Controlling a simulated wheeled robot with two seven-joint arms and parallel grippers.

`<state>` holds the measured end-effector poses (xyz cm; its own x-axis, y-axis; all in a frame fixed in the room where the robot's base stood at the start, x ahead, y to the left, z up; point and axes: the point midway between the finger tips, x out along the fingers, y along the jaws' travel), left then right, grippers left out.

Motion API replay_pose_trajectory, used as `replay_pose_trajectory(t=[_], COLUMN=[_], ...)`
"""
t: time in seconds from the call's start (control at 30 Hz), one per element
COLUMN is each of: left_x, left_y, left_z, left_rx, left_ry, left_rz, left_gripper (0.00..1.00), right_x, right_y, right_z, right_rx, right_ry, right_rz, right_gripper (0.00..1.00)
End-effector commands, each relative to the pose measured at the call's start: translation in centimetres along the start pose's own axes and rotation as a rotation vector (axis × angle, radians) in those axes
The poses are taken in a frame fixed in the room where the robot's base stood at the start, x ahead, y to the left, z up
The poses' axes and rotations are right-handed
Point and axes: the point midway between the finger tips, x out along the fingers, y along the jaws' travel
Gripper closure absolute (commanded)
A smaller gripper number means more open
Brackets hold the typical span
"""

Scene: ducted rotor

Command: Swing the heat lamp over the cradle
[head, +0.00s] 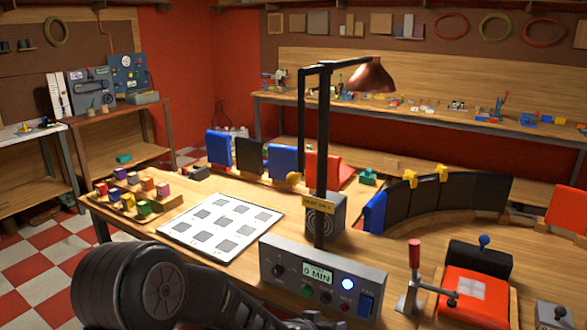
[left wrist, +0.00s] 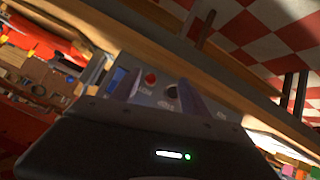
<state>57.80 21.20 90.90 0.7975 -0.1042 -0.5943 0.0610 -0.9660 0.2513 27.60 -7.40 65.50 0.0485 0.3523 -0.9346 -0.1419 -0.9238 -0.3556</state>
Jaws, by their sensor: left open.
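The heat lamp has a copper shade (head: 370,76) on a horizontal black arm, carried by a black post (head: 322,150) behind the control box. The shade hangs over the back part of the bench. A curved row of black panels (head: 440,203) with yellow clips stands at right on a curved wooden base, which looks like the cradle; the shade is not above its middle. The control box (head: 265,265) reads 0 MIN. My left gripper (left wrist: 160,92) is open and empty in the left wrist view, its fingers before the box's panel. In the head view it is mostly hidden low down. My right gripper is not seen.
A white sheet with grey squares (head: 182,228) lies left of the box. A tray of coloured blocks (head: 150,208) is beyond it. A red-handled toggle clamp (head: 413,275) and a red block fixture (head: 450,310) stand at right. Blue, black and red panels (head: 249,156) line the back.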

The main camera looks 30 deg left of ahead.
Motion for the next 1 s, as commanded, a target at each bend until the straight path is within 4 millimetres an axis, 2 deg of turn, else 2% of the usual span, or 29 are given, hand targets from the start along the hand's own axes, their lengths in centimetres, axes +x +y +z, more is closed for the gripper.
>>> replay_pose_trajectory(t=[0.03,0.1,0.2,0.3,0.4,0.47,0.83,1.0], left_x=[-2.2,-5.2,-9.6,-13.1,-14.8,-15.1,-15.0,-14.1], left_y=[-0.5,-1.5,-3.3,-5.0,-6.4,-6.3,-6.2,-6.2], left_z=[-6.7,-14.0,-22.0,-26.9,-29.3,-30.1,-30.2,-31.0], left_rx=[0.003,0.007,0.009,0.011,0.023,0.035,0.037,0.039], left_ry=[0.123,0.273,0.451,0.576,0.647,0.672,0.677,0.675], left_rz=[-0.008,-0.022,-0.044,-0.067,-0.088,-0.088,-0.086,-0.087], left_gripper=[0.47,0.47,0.47,0.47,0.47,0.47,0.47,0.47], right_x=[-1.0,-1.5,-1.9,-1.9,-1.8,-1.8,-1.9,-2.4], right_y=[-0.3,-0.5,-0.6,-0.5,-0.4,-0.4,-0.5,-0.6], right_z=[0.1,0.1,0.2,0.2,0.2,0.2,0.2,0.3], right_rx=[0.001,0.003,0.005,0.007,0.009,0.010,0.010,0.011], right_ry=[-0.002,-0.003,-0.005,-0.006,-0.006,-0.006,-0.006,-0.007], right_rz=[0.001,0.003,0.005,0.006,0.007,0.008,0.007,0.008], right_gripper=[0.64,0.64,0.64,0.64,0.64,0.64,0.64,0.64])
